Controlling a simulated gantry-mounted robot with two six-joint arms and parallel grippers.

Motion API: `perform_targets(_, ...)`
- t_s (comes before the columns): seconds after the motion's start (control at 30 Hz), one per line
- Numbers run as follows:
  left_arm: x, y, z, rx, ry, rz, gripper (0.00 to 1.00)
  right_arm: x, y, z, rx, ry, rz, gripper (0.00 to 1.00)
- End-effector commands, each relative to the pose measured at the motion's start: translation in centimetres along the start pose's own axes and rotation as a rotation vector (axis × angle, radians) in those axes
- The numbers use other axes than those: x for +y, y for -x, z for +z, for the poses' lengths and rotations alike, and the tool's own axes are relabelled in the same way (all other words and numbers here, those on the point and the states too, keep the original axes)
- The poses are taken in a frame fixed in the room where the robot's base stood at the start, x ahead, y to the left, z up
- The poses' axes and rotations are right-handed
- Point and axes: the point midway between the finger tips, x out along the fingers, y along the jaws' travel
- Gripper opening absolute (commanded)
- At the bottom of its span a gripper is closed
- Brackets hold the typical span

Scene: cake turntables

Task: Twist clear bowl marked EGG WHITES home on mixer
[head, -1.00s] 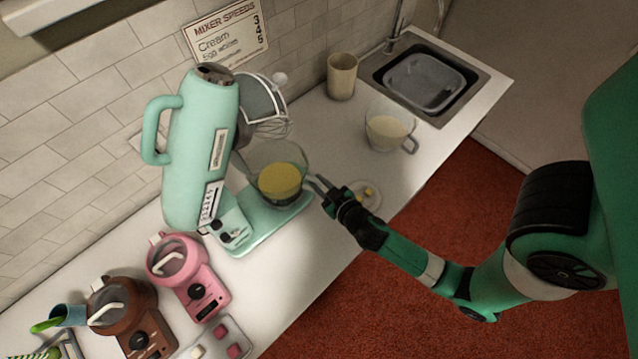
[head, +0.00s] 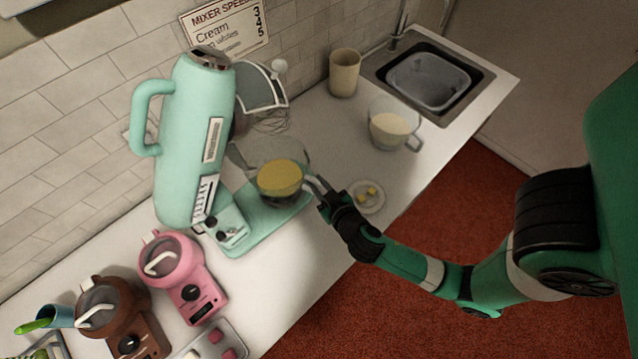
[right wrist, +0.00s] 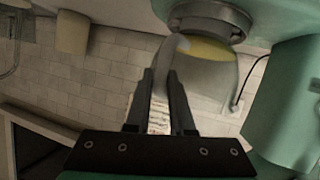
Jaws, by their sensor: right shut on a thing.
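A clear bowl (head: 280,196) with yellow contents stands on the base of the mint-green stand mixer (head: 200,130), below its tilted-up head. Its marking is not readable. My right gripper (head: 320,189) is shut on the bowl's handle, on the side facing the room. In the right wrist view the two fingers (right wrist: 160,85) close around the handle (right wrist: 172,55), with the bowl (right wrist: 215,80) beyond. Whether the bowl is locked on the base cannot be seen. A second clear bowl (head: 394,130) with pale contents stands near the sink. My left gripper is not in view.
A beige cup (head: 344,75) stands by the sink (head: 465,85). A pink mixer (head: 185,275) and a brown one (head: 120,320) stand at the near left.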

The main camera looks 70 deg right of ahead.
Motion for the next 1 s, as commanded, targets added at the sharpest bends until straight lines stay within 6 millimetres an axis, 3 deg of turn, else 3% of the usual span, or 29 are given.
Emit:
perform_targets(0.43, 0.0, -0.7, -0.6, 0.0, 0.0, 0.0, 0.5, -0.7, 0.5, -0.1, -0.005, -0.028, 0.059, 0.0)
perform_targets(0.47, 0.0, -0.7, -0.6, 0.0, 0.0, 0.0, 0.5, -0.7, 0.5, -0.1, -0.005, -0.028, 0.059, 0.27)
perform_targets(0.63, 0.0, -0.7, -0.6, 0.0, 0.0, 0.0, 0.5, -0.7, 0.5, 0.0, -0.007, -0.027, 0.059, 0.56)
perform_targets(1.0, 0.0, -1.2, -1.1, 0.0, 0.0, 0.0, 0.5, -0.6, 0.8, -0.3, -0.01, -0.025, 0.059, 0.56)
